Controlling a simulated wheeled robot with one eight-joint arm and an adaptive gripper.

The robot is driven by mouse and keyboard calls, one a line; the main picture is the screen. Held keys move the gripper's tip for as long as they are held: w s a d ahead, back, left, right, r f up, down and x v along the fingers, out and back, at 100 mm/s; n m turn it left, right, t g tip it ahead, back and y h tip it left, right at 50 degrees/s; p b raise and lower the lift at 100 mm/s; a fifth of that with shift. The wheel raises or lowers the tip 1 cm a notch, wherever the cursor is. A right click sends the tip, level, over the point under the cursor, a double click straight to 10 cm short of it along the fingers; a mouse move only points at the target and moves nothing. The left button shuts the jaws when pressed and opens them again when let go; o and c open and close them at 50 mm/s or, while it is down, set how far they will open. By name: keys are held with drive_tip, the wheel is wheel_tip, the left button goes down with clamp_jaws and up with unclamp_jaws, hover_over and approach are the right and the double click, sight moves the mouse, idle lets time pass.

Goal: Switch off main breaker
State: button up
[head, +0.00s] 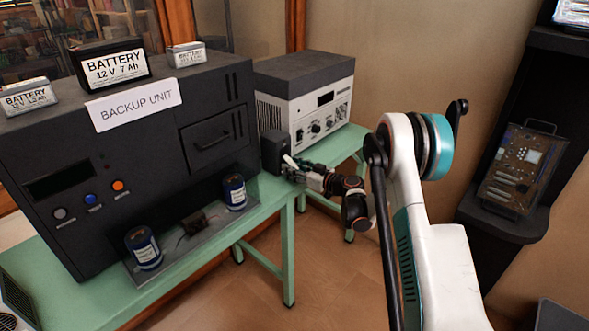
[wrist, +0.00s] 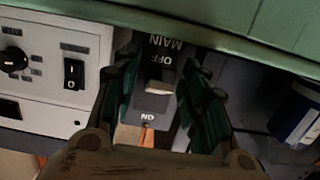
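The main breaker is a small dark box (head: 273,150) at the table edge, between the backup unit and the grey-white device. In the wrist view its face shows upside-down MAIN, OFF and ON labels. Its grey lever (wrist: 159,87) sits between the OFF and ON labels; I cannot tell its exact position. My gripper (head: 291,167) is right at the front of the box in the head view. In the wrist view, its two green-padded fingers (wrist: 160,105) are spread on either side of the lever, with visible space between. Contact with the lever is not clear.
The black backup unit (head: 110,150) stands to the left, with batteries on top and dark blue cylinders (head: 234,192) in front. The grey-white device (head: 318,100) stands behind the breaker. All rest on a green table (head: 272,212). A dark shelf (head: 492,215) is at right.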

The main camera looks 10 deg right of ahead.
drive_tip(key=v, duration=1.2)
drive_tip(key=shift+f, duration=0.1)
